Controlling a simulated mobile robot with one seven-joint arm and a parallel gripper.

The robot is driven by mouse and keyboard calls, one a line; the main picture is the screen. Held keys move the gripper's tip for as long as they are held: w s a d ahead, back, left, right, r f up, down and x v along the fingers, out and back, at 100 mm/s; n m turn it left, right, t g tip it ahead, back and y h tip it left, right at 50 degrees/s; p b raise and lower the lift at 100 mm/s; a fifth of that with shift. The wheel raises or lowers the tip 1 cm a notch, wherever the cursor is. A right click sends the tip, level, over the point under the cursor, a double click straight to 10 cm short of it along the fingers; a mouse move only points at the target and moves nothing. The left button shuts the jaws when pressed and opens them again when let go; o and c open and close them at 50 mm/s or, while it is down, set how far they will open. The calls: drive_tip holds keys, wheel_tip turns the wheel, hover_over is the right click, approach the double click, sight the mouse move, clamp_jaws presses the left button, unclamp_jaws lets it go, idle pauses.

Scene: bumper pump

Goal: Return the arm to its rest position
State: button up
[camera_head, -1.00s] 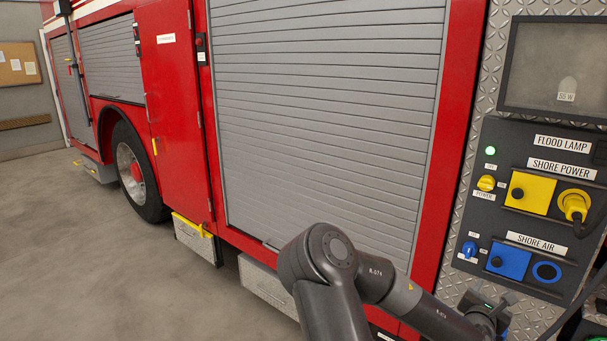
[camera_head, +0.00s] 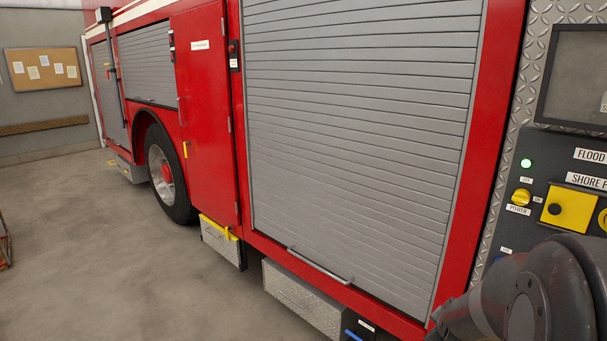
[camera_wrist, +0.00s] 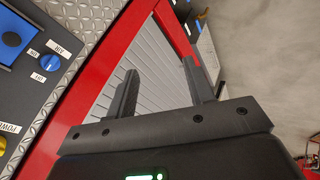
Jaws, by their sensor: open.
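My arm shows at the lower right of the head view, in front of the control panel (camera_head: 545,215). My gripper is out of the head view. In the wrist view my gripper (camera_wrist: 160,85) is open, with its two dark fingers apart and nothing between them. Beyond the fingers are the grey roller shutter (camera_wrist: 160,62) and the red truck body (camera_wrist: 98,75). The gripper does not visibly touch anything.
The red fire truck (camera_head: 205,110) runs along the scene with a closed roller shutter (camera_head: 350,110). Metal step boxes (camera_head: 302,296) stick out low along its side. The grey floor (camera_head: 130,265) at left is largely clear. A notice board (camera_head: 43,68) hangs on the far wall.

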drive_tip(key=s+a+r+m+g+y, duration=0.1)
drive_tip(key=s+a+r+m, duration=0.2)
drive_tip(key=s+a+r, duration=0.4)
drive_tip(key=s+a+r+m+y, duration=0.2)
drive_tip(key=s+a+r, duration=0.4)
drive_tip(key=s+a, duration=0.5)
drive_tip(key=shift+s+a+r+m+g, duration=0.15)
drive_tip(key=shift+s+r+m+g, duration=0.25)
drive_tip(key=shift+s+m, duration=0.35)
